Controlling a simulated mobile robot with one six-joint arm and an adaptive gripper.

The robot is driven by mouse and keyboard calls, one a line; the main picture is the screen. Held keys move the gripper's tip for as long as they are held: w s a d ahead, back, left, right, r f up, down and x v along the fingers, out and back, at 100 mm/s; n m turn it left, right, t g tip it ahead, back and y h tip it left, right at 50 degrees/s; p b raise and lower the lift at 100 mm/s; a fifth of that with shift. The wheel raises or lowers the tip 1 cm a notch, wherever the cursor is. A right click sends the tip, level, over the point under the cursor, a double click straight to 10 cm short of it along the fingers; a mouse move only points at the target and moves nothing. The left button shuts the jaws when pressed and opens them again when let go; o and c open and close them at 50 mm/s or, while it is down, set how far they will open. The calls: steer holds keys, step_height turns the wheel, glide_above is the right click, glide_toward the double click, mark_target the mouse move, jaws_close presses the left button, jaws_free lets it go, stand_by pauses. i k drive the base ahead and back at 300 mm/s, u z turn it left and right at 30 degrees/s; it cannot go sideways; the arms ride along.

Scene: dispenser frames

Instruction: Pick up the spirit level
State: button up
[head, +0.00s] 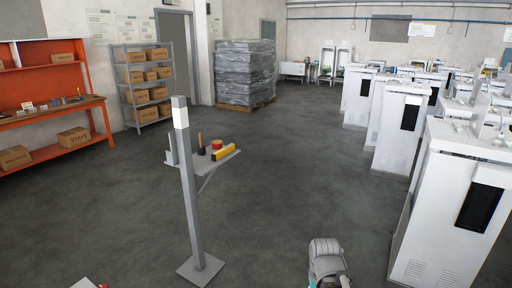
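The yellow spirit level (223,153) lies along the front right edge of a small grey shelf (187,163) fixed to a grey post. A red round item (217,144) and a dark mallet-like tool with a wooden handle (200,140) are beside it on the shelf. Part of my arm shows at the bottom edge, to the right of the post and well apart from the shelf. My gripper is not visible; the arm is cut off by the frame's lower edge.
The grey post (190,210) stands on a square base plate. Rows of white cabinets (440,210) fill the right side. An orange workbench (60,110), box shelving (130,85) and a wrapped pallet (243,72) stand farther back. The floor between post and cabinets is clear.

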mark_target(219, 155)
steer(key=z, duration=0.05)
steer(key=i, duration=1.7)
steer(key=u, duration=0.45)
steer(key=i, duration=1.4)
steer(key=u, duration=0.45)
